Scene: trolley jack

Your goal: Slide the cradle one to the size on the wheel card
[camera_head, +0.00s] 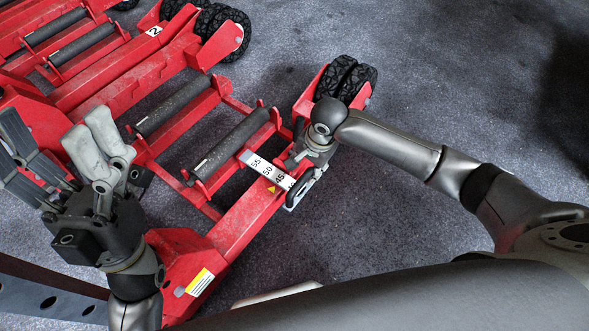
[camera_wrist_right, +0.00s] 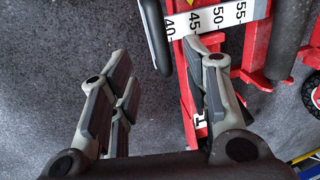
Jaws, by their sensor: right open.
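Cradle one (camera_head: 236,230) is the red frame nearest me, with two dark rollers (camera_head: 233,142). A white size scale (camera_head: 262,172) lies across its beam, with 55, 50 and 45 legible. In the right wrist view the scale (camera_wrist_right: 215,22) reads 40 to 55, and a "1" label (camera_wrist_right: 200,124) marks the red beam. A dark bar (camera_wrist_right: 155,38) sits beside its 40 end. My right gripper (camera_wrist_right: 160,65) is open and empty above the beam; in the head view its fingers are mostly hidden by the wrist. My left gripper (camera_head: 52,128) is open at the left. No readable wheel card shows.
A second red cradle (camera_head: 125,82) labelled "2" (camera_head: 153,31) stands behind. Black wheels (camera_head: 345,78) sit at cradle one's far end. A yellow-and-white label (camera_head: 199,282) is on its near corner. Grey floor is clear at the right.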

